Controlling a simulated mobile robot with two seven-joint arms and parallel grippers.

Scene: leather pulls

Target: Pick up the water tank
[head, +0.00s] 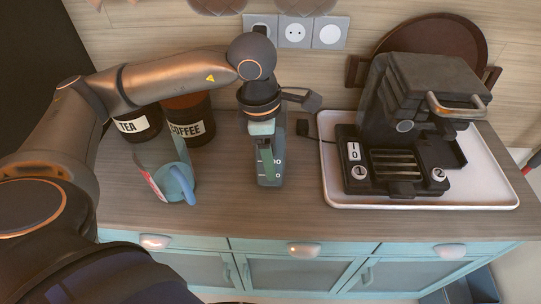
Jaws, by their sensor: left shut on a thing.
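The water tank (277,180) is a clear, narrow container with white level marks, at the middle of the counter near the wall. It looks upright. My left gripper (266,152) reaches down over it from above and is shut on it. The gripper and wrist hide the tank's upper part. I cannot tell whether its base touches the counter. My right gripper is not in view.
A black machine (412,85) stands on a white tray (480,197) at the right. Tea (140,125) and coffee (188,122) canisters stand at the left, behind a blue-handled pitcher (175,183). Wall sockets (295,32) are behind. Counter in front of the tank is clear.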

